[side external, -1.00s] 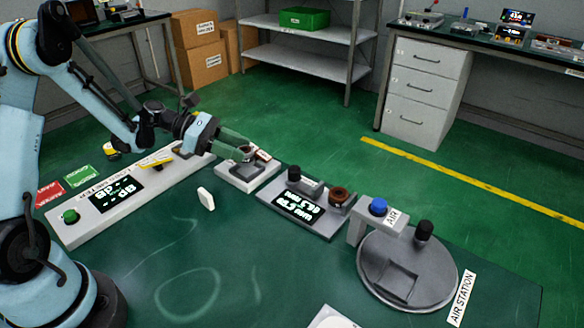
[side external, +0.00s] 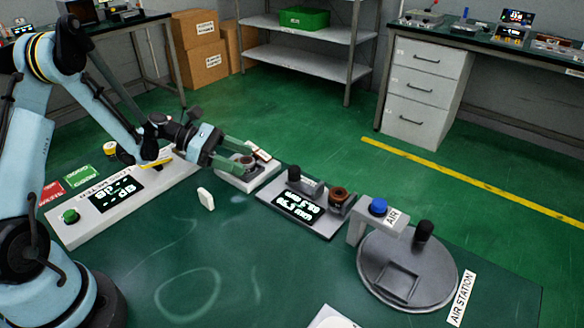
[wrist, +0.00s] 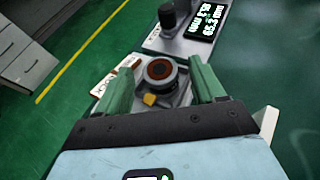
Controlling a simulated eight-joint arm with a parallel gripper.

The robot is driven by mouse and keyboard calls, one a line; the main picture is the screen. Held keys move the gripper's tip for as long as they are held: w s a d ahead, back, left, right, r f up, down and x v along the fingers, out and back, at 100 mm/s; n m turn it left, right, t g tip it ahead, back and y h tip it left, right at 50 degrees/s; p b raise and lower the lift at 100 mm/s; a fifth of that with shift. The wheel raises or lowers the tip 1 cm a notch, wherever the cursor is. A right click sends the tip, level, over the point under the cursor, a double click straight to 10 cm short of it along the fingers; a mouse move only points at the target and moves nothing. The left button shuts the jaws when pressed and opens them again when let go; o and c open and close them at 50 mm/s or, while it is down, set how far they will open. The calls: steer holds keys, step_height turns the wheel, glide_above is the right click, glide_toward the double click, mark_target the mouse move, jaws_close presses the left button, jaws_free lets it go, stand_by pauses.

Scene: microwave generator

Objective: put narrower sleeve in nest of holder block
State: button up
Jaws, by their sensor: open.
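The pale holder block (side external: 262,171) stands on the bench in the middle, and shows in the wrist view (wrist: 183,97). A round grey piece with a brown centre (wrist: 160,70) sits on it; I cannot tell whether this is a sleeve or the nest. My gripper (wrist: 161,78) is open, its green fingers on either side of that piece with gaps. In the side view my gripper (side external: 246,157) is low over the block. A brown ring-shaped sleeve (side external: 338,194) sits on the grey gauge unit (side external: 318,221). Which sleeve is narrower I cannot tell.
A long tester panel (side external: 105,208) with a green button lies left of the block.

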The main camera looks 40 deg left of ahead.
steer(key=shift+s+a+r, duration=0.1)
steer(key=shift+a+r, duration=0.15)
steer(key=v, duration=1.1)
steer(key=d+r+m+g+y, duration=0.2)
steer(key=d+r+m+y, duration=0.25)
steer(key=d+m, duration=0.4)
steer(key=s+d+r+m+t+y, duration=0.1)
steer(key=s+d+m+y, duration=0.5)
steer(key=m, duration=0.9)
steer(key=shift+s+d+m+t+y, duration=0.35)
steer(key=shift+s+t+y, duration=0.25)
steer(key=shift+s, duration=0.55)
